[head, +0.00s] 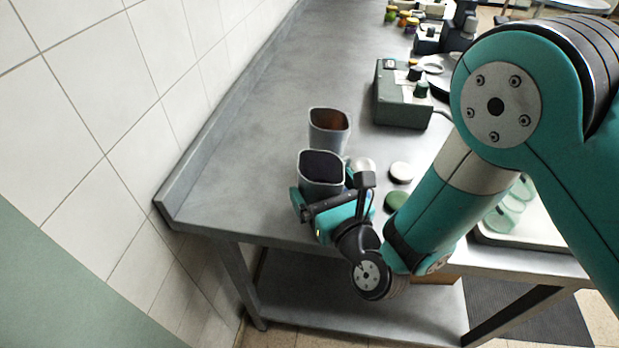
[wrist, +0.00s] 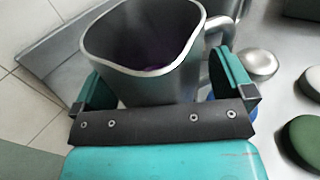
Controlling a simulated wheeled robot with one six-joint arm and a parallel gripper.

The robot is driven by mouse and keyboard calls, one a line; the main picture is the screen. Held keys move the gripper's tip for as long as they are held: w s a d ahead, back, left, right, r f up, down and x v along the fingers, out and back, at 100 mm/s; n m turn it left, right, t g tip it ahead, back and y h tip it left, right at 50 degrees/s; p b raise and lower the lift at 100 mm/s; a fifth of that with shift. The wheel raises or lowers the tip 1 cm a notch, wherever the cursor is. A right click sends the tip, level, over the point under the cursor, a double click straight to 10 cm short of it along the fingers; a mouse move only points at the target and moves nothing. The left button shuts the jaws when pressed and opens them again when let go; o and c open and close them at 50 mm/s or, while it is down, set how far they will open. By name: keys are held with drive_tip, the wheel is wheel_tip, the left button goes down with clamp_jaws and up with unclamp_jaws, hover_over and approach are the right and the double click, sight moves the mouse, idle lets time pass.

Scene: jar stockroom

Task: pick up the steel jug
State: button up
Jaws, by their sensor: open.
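A grey metal jug (head: 322,188) with a dark purplish inside stands upright near the front left of the steel bench. In the wrist view the same jug (wrist: 150,85) fills the upper middle, with its handle at the right. My gripper (head: 334,203) is open, with one finger on each side of this jug; in the wrist view my gripper (wrist: 165,88) shows no clear contact on the jug's sides. A second grey jug (head: 328,138) with a brownish inside stands just behind it. I cannot tell from the look alone which one is steel.
Right of the jugs lie a white lid (head: 401,172), a green lid (head: 396,200) and a shiny round piece (wrist: 258,64). A green scale-like box (head: 396,98) stands farther back. A tiled wall and raised bench edge bound the left. The bench middle is clear.

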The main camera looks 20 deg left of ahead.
drive_tip(key=shift+a, duration=0.1)
drive_tip(key=shift+s, duration=0.1)
drive_tip(key=c, duration=0.3)
drive_tip(key=shift+a, duration=0.15)
drive_tip(key=c, duration=0.8)
drive_tip(key=shift+o, duration=0.2)
